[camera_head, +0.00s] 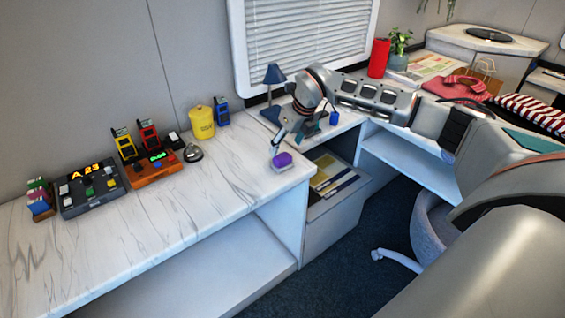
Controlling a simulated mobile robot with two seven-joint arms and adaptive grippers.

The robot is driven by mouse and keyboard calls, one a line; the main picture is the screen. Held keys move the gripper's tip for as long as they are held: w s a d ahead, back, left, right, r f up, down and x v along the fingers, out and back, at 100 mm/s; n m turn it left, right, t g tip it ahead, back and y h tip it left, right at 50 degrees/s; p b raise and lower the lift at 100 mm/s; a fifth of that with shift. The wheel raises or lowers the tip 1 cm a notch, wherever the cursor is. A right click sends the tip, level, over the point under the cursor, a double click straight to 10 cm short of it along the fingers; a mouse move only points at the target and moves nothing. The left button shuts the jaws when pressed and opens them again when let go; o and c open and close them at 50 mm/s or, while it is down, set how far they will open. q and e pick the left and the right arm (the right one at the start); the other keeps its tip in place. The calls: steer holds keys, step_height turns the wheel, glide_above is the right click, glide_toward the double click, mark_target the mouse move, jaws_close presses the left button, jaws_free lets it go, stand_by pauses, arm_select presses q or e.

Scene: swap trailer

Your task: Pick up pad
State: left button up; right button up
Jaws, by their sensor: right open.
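A small block with a purple top and a pale base (282,161), which looks like the pad, lies on the marble-look counter (225,205) near its right front corner. My right gripper (292,140) is just above and behind it, reaching in from the right with its fingers pointing down. The fingers are open. The left finger appears close to the block's back edge, but I cannot tell whether they touch. My left gripper is not in view.
A control box with a lit display (92,188), an orange device (155,168), a silver bell (193,153) and a yellow canister (202,122) stand left of the block. A blue lamp (273,75) stands behind my gripper. The counter's front is clear.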

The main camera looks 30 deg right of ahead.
mark_target(283, 156)
steer(key=b+x, duration=0.1)
steer(key=x, duration=0.6)
steer(key=shift+w+d+f, duration=0.1)
steer(key=shift+d+f, duration=0.05)
steer(key=shift+f, duration=0.25)
steer(key=c, duration=1.2)
steer(key=shift+c, duration=0.2)
